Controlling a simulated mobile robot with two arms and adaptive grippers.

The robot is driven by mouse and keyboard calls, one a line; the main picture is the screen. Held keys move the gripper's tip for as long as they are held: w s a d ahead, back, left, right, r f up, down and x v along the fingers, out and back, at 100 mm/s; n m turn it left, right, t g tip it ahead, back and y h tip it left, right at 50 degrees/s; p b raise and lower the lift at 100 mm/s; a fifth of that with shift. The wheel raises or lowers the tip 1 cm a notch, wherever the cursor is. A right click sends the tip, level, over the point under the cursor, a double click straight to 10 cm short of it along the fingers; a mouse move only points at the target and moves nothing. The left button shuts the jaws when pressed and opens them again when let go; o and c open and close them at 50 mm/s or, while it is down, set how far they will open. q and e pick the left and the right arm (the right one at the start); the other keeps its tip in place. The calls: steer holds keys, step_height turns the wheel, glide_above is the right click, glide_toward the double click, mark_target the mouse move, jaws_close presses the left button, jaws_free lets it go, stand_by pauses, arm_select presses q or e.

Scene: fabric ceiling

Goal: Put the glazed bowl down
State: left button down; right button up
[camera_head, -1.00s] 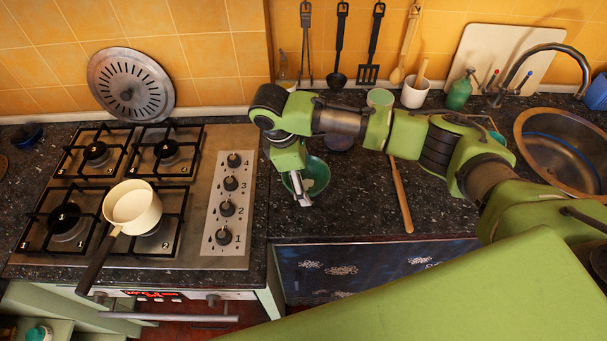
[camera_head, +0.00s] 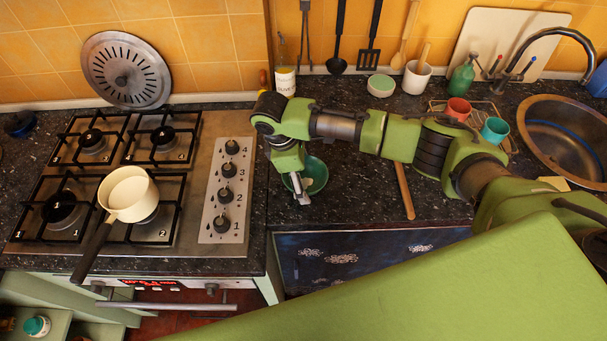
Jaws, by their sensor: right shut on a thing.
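The glazed bowl (camera_head: 316,174) is dark green and stands out against the dark speckled counter, just right of the stove. My right gripper (camera_head: 303,194) is shut on its near left rim. The wrist hides part of the bowl's left side. The bowl looks roughly level and close to the counter, but I cannot tell whether its base touches it. My left gripper is not in view.
The gas stove (camera_head: 190,215) holds a cream saucepan (camera_head: 128,196). A wooden rolling pin or handle (camera_head: 404,190) lies right of the bowl. A bottle (camera_head: 285,80) stands behind my wrist. Red (camera_head: 458,109) and teal (camera_head: 494,130) cups stand near the sink (camera_head: 565,150).

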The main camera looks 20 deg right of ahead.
steer(key=shift+f, duration=0.45)
steer(key=o, duration=1.3)
steer(key=shift+r, duration=0.1)
steer(key=v, duration=1.2)
